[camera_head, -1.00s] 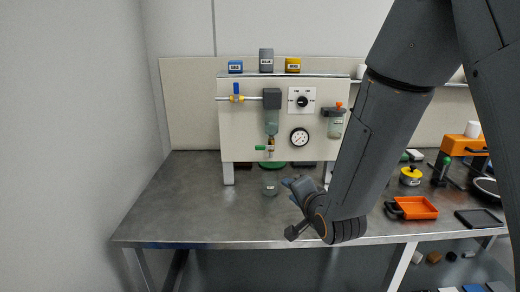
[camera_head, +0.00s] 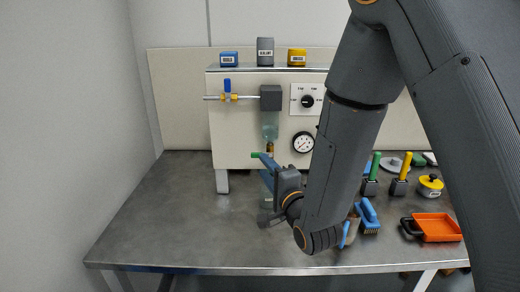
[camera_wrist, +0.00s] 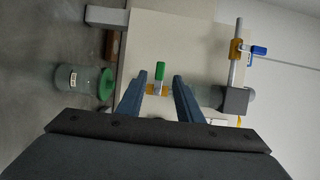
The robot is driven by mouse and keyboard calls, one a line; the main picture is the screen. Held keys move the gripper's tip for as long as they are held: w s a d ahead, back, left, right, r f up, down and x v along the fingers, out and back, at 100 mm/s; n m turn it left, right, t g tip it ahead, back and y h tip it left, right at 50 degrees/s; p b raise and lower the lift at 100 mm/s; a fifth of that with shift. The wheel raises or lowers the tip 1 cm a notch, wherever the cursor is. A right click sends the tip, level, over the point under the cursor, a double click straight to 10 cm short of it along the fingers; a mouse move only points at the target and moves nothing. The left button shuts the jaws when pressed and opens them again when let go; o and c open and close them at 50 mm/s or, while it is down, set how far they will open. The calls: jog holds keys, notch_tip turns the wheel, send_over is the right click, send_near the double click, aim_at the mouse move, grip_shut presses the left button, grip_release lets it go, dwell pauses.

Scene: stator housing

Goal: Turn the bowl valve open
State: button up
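The bowl valve is a small brass valve (camera_head: 270,149) with a green lever (camera_head: 256,154), below the clear bowl (camera_head: 270,125) on the upright panel. In the wrist view, the green lever (camera_wrist: 160,71) and brass body (camera_wrist: 154,89) appear between my two blue fingers. My gripper (camera_head: 266,164) is in front of and just below the valve in the head view. In the wrist view my gripper (camera_wrist: 160,77) is open, with a gap visible on both sides of the lever. Contact with the lever cannot be seen. The arm hides part of the panel's right side.
A clear jar with a green lid (camera_wrist: 70,80) stands below the valve. A blue-handled valve (camera_head: 227,88) sits on the supply pipe. A gauge (camera_head: 303,142) is at right. Brushes (camera_head: 369,215) and an orange tray (camera_head: 437,227) lie right. The table's left side is clear.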

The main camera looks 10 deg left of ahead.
aim_at(257, 156)
jog(key=p+x, duration=0.2)
jog(key=x, duration=0.5)
jog(key=shift+w+r, duration=0.1)
jog(key=shift+w, duration=0.05)
jog(key=shift+w+a+p, duration=0.25)
jog(key=shift+w+p, duration=0.05)
jog(key=shift+w, duration=0.2)
grip_shut()
